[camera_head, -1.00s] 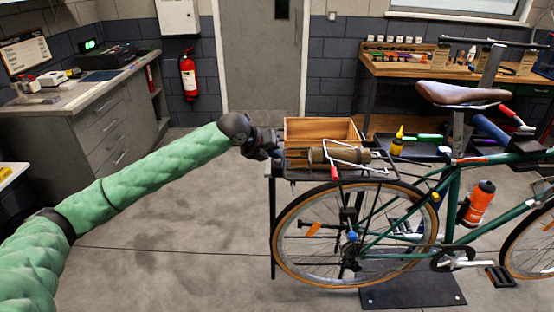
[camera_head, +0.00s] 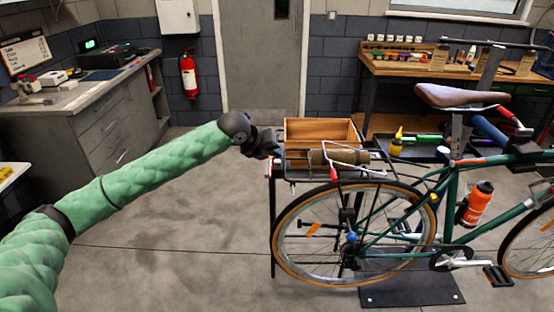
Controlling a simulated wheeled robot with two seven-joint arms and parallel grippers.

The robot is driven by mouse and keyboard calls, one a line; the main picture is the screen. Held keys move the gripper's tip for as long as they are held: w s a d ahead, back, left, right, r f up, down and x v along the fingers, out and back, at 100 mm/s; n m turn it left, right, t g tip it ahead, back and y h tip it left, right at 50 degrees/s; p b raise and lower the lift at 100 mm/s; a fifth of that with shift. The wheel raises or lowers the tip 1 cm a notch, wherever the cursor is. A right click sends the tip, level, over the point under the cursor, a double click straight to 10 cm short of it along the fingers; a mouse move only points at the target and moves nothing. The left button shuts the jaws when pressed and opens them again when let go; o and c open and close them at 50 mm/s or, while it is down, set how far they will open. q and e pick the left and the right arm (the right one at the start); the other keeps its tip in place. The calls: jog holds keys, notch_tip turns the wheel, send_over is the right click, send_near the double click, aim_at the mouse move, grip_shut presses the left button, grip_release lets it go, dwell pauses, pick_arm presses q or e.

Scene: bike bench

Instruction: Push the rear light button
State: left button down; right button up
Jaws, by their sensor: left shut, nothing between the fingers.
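A green bicycle stands on the floor, its rear wheel (camera_head: 284,247) toward the middle of the picture. A rear rack (camera_head: 320,175) sits above that wheel. A small red part, perhaps the rear light (camera_head: 270,170), shows at the rack's left end, just below my left gripper (camera_head: 274,154); its button cannot be made out. My left gripper is shut and empty, at the rack's left end. Whether it touches the light cannot be told. My right gripper is out of view.
A wooden box (camera_head: 318,131) and a brown roll (camera_head: 340,156) lie by the rack. A dark tray (camera_head: 425,152) with a yellow bottle (camera_head: 397,142) is to the right.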

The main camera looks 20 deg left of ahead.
aim_at(275, 164)
pick_arm(q)
notch_tip(275, 164, up, 6)
jog(key=p, duration=0.5)
dwell(0.4)
dwell(0.3)
